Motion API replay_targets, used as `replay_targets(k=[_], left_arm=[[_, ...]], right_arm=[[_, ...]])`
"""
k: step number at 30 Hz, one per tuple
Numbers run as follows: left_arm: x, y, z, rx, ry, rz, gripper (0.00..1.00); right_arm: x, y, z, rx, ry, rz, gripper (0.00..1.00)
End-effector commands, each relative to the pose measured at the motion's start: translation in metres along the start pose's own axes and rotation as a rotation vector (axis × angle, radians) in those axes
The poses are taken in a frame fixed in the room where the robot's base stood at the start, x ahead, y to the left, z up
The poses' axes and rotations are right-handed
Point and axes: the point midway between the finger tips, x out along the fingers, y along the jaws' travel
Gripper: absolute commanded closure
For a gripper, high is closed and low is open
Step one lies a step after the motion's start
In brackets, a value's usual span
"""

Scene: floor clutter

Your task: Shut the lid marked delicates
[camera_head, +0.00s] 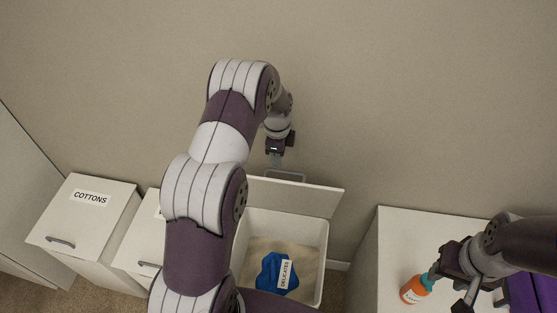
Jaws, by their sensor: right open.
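The lid (317,196) of the open bin stands raised at its back, near the wall, with a grey handle (287,174) at its top edge. The white bin (320,262) below holds a blue cloth (268,272). A white label reading DELICATES (284,274) shows over the cloth. My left gripper (277,160) is just above the handle at the lid's top edge; its fingers are seen narrowly, and I cannot tell whether they touch it or are open. My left arm hides the bin's left side. My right gripper (447,293) is open at lower right, beside an orange bottle (412,291).
A shut bin marked COTTONS (88,215) stands at left. Another shut bin (141,240) is partly hidden behind my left arm. A white cabinet top (400,235) at right bears the bottle. Purple cloth (530,291) lies at far right. The wall is close behind.

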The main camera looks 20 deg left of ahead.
Motion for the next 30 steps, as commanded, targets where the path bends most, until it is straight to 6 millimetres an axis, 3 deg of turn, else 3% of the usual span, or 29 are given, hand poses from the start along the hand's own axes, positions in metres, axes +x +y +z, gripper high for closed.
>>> replay_targets(k=[1, 9, 21, 24, 25, 30], left_arm=[[0.008, 0.001, 0.0, 0.0, 0.0, 0.004, 0.62], [0.055, 0.0, 0.0, -0.001, 0.0, 0.0, 0.62], [0.066, 0.0, 0.0, -0.001, 0.0, -0.002, 0.62], [0.066, 0.0, 0.0, -0.001, 0.0, -0.002, 0.95], [0.066, 0.0, 0.0, -0.001, 0.0, -0.002, 1.0], [0.066, -0.001, 0.0, -0.001, 0.0, -0.003, 1.0]], right_arm=[[-0.008, 0.0, -0.001, 0.0, 0.0, 0.0, 0.57], [-0.02, 0.0, -0.003, 0.0, 0.0, 0.0, 0.57], [-0.021, 0.0, -0.003, 0.0, 0.001, 0.0, 0.57], [-0.021, 0.0, -0.003, 0.0, 0.001, 0.0, 0.57], [-0.021, 0.0, -0.003, 0.0, 0.001, 0.0, 0.57], [-0.021, 0.0, -0.003, 0.0, 0.001, 0.0, 0.57]])
